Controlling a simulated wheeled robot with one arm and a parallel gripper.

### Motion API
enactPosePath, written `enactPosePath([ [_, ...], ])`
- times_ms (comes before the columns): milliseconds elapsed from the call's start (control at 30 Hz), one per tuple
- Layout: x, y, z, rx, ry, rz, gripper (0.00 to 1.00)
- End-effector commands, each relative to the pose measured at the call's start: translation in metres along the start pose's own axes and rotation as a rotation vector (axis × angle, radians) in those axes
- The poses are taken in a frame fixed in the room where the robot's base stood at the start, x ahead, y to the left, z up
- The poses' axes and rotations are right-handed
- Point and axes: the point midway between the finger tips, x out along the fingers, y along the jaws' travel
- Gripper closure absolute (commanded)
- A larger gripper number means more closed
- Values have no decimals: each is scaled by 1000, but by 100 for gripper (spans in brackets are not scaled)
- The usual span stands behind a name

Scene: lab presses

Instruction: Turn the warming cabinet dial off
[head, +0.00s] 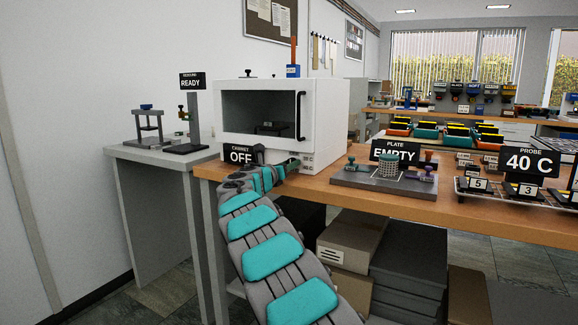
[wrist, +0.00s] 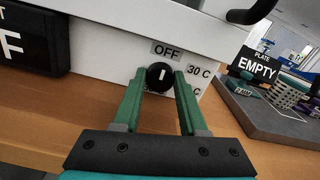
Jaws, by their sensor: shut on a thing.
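The white warming cabinet (head: 332,110) stands on the wooden bench, its front facing me. Its dial (wrist: 160,76) is a round black knob with a white mark, low on the cabinet front in the wrist view. The mark points up toward the OFF label (wrist: 166,51); a 30 C label (wrist: 198,71) is to the right, and a lower label is partly covered. My gripper (wrist: 159,82) has its green fingers on either side of the dial and is shut on it. In the head view my arm hides the dial. The cabinet sign (head: 238,155) reads OFF.
A plate stand (head: 383,182) with an EMPTY sign (head: 395,152) is right of the cabinet. A probe rack with a 40 C sign (head: 531,162) stands farther right. A grey side table (head: 150,153) holds a small press at left. Boxes lie under the bench.

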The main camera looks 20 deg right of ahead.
Motion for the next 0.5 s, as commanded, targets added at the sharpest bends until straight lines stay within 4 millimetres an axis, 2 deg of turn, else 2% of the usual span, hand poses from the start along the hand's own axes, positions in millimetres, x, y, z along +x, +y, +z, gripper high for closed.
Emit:
enactPosePath([
  [100, 0, 1, -4, -1, 6, 1, 100],
  [133, 0, 1, -5, -1, 6, 1, 57],
  [400, 0, 1, -2, 0, 3, 0, 28],
  [500, 0, 0, -2, 1, 2, 0, 28],
])
